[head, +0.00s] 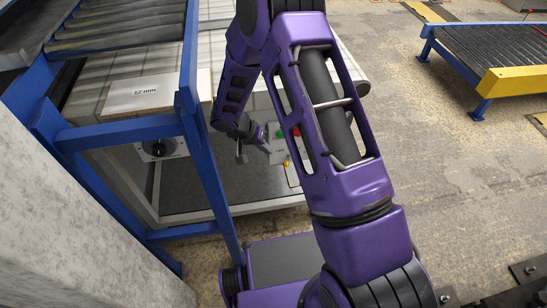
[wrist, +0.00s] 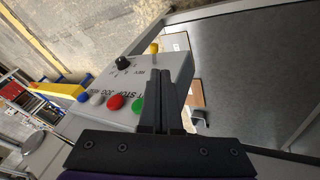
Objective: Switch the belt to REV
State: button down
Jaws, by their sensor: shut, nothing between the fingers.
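A grey control box (wrist: 150,75) fills the middle of the wrist view; a small part of the box (head: 278,156) shows in the head view, beside my arm. On it sits a black selector knob (wrist: 123,64) with small marks beside it, one seeming to read REV. I cannot tell which mark it points to. A yellow-tipped lever (wrist: 154,48) stands at the box's far edge. My gripper (wrist: 163,73) is shut and empty, in front of the box's right part, next to the green button (wrist: 138,104). In the wrist view the fingers hide part of the box.
A roller conveyor (head: 500,50) stands far right; floor between is open.

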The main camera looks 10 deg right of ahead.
aim_at(287, 160)
jog(key=shift+f, duration=0.2)
jog(key=x, duration=1)
jog(key=shift+d+b, duration=0.15)
jog(key=shift+b, duration=0.4)
jog(key=shift+s, duration=0.15)
